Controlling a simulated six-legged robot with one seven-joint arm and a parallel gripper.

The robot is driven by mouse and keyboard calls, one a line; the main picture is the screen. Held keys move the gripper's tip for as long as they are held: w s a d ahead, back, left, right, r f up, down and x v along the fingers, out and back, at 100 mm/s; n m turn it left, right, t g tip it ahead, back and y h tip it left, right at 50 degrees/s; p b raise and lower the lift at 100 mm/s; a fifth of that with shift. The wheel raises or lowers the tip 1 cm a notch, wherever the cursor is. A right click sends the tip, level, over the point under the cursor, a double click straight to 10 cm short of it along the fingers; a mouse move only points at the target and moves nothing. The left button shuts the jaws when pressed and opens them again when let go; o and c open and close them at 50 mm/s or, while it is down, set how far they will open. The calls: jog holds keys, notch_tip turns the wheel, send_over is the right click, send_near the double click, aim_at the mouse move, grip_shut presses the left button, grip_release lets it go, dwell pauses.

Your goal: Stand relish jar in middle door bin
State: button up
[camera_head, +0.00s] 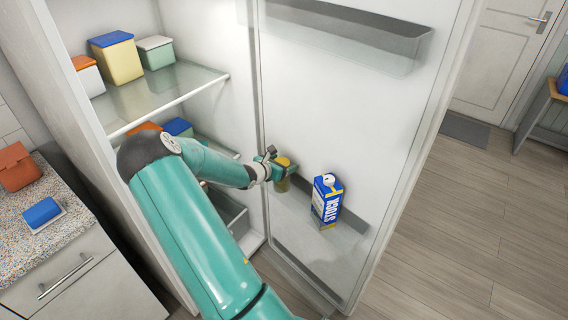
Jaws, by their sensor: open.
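The relish jar (283,174) has a yellow-brown lid and stands upright at the left part of the middle door bin (348,222), against the open fridge door. My gripper (275,168) is at the jar, with its fingers beside the jar near its top. The jaws are open; whether a finger touches the jar cannot be told. My wrist partly covers the jar's left side, and the jar's lower part is hard to make out through the bin front.
A blue and white carton (327,200) stands in the same bin, right of the jar. An empty upper door bin (350,35) is above. A glass shelf (165,88) with several lidded boxes is left.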

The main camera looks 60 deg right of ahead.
jog(key=v, duration=1)
jog(key=shift+a, duration=0.35)
jog(key=shift+r, duration=0.1)
jog(key=w+a+r+m+t+y, duration=0.1)
jog(key=a+r+m+t+y, duration=0.15)
jog(key=a+r+m, duration=0.65)
jog(key=w+a+r+m+t+y, duration=0.1)
jog(key=a+r+m+y, duration=0.25)
jog(key=a, duration=1.15)
jog(key=s+a+r+m+t+y, duration=0.1)
jog(key=a+r, duration=0.4)
jog(key=a, duration=0.7)
jog(key=s+a+r+m+t+y, duration=0.2)
jog(key=s+a+r+y, duration=0.3)
jog(key=a, duration=0.7)
jog(key=shift+s+r+t+y, duration=0.4)
jog(key=shift+s+t+y, duration=0.2)
jog(key=shift+s+t, duration=0.15)
jog(key=shift+m, duration=0.25)
